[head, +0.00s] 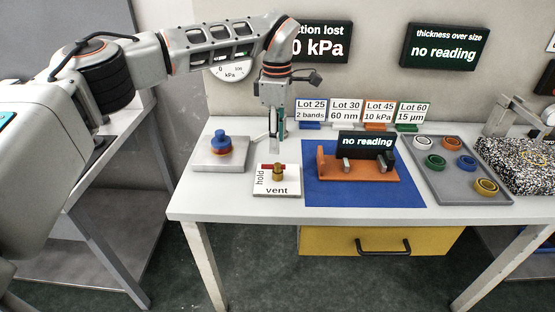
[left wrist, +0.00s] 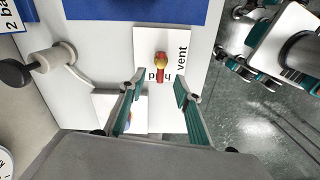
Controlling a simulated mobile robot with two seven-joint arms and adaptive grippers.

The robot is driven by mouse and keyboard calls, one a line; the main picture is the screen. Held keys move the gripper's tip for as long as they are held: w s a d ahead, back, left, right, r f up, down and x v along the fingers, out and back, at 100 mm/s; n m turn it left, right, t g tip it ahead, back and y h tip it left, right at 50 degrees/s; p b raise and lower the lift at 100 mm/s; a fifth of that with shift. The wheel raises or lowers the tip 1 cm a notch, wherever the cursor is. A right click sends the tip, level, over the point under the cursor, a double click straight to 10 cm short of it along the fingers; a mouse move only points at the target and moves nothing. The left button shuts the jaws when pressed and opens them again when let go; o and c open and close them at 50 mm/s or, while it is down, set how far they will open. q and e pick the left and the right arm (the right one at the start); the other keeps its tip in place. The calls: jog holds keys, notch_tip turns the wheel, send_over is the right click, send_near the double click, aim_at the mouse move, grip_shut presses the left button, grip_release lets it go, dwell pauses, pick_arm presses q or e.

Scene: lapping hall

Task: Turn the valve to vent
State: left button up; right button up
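The valve (head: 278,174) stands on a white plate (head: 262,190) marked hold and vent, near the table's front edge. It has a brass body and a red lever, which points toward the hold side. My left gripper (head: 277,146) points down just behind the valve in the head view. In the left wrist view, its two teal-padded fingers (left wrist: 161,84) are apart with nothing between them. The valve (left wrist: 160,62) shows just beyond the fingertips, apart from them. A white and teal part, apparently my right gripper (left wrist: 238,55), shows over the floor; its opening is unclear.
A grey block with a blue knob (head: 221,140) stands left of the valve. An orange fixture (head: 335,168) with a "no reading" display sits on the blue mat (head: 365,197) to the right. A tray of rings (head: 450,185) lies farther right. Lot signs (head: 345,112) line the back.

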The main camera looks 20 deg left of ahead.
aim_at(277, 165)
pick_arm(q)
notch_tip(277, 165, down, 8)
jog(key=shift+s+d+r+b, duration=0.1)
jog(key=shift+r+b, duration=0.05)
jog(key=shift+b, duration=0.25)
jog(key=shift+c, duration=0.5)
grip_shut()
